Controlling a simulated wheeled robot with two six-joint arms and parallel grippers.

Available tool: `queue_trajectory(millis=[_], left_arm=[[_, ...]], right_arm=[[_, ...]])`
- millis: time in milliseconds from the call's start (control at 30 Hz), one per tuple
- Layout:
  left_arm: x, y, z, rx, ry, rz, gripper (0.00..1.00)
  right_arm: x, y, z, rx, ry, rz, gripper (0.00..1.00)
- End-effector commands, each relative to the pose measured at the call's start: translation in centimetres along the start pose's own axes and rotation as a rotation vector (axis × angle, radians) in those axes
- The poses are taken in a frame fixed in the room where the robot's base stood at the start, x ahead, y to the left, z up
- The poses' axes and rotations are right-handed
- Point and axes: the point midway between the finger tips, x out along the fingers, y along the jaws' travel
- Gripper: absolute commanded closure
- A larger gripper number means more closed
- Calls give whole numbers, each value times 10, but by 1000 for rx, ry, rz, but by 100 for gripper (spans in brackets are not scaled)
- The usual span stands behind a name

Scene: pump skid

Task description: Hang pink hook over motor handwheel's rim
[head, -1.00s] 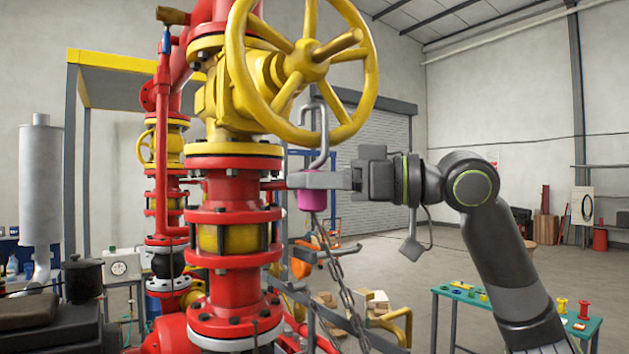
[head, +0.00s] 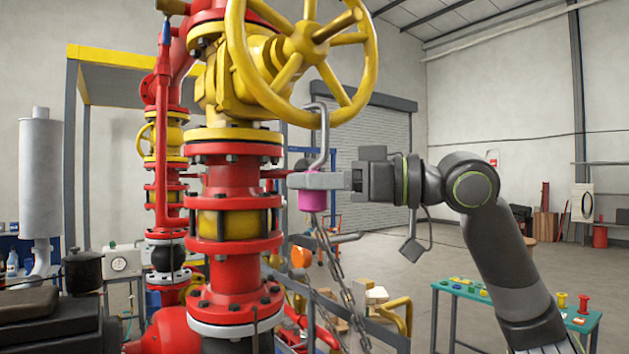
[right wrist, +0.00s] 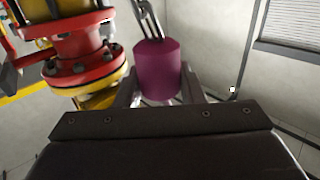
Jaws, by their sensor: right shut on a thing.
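The pink hook is a grey metal hook (head: 325,140) with a curved top and a pink block (head: 312,200) at its lower end. A chain hangs below the block. My right gripper (head: 312,181) is shut on the pink block, which also shows between its fingers in the right wrist view (right wrist: 157,70). The yellow motor handwheel (head: 371,60) stands above the gripper. The hook's curved top overlaps the lower part of its rim in the head view; I cannot tell whether it is over the rim or touching it. My left gripper is not in view.
A red and yellow pipe column (head: 236,180) stands just left of my right gripper. A green table (head: 470,305) with small coloured parts is at the lower right. The floor on the right is mostly open.

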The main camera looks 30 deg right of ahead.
Motion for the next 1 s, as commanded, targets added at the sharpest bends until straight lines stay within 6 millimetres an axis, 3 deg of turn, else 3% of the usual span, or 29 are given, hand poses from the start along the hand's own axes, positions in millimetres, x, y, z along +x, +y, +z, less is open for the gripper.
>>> queue_trajectory(millis=[300,333,500,1000], left_arm=[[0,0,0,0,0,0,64],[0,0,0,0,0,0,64],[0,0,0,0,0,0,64],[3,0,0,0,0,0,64]], right_arm=[[0,0,0,0,0,0,90],[0,0,0,0,0,0,61],[0,0,0,0,0,0,39],[-4,1,1,-1,-1,3,39]])
